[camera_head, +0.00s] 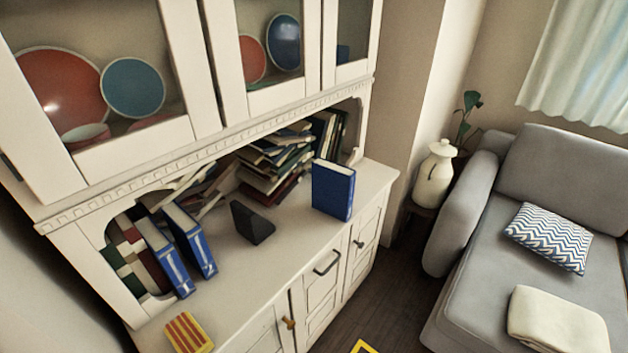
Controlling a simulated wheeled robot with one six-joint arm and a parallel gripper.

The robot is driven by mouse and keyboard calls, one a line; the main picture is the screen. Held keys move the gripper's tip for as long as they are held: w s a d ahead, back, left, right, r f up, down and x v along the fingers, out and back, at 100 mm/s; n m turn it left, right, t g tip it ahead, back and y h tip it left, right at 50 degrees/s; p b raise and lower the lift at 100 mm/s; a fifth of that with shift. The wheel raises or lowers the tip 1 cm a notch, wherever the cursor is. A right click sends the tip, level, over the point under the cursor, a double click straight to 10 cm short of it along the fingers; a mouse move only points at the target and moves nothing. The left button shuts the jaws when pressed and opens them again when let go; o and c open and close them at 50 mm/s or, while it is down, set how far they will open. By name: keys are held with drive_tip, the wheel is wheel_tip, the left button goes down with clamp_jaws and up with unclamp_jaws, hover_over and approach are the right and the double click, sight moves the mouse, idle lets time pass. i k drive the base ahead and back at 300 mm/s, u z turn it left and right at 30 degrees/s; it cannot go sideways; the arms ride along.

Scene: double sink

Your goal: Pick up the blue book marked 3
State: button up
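Three blue books show on the white cabinet's counter. One blue book (333,190) stands upright and alone near the right end of the counter. Two more, a left blue book (163,254) and a second blue book (190,240), lean at the left end, with light markings on their spines. I cannot read a number on any of them, so I cannot tell which is marked 3. My gripper is not in view.
A dark block (251,222) sits mid-counter, and a striped red-yellow item (187,333) lies at the front left. Piled books (272,165) fill the back. The white cabinet (265,283) has knobs and handles. A grey sofa (478,240) and white vase (435,175) stand right.

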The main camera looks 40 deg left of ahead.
sight(332, 184)
drive_tip(key=u, duration=0.9)
drive_tip(key=i, duration=1)
drive_tip(key=u, duration=1.45)
drive_tip(key=i, duration=0.15)
drive_tip(key=z, duration=0.05)
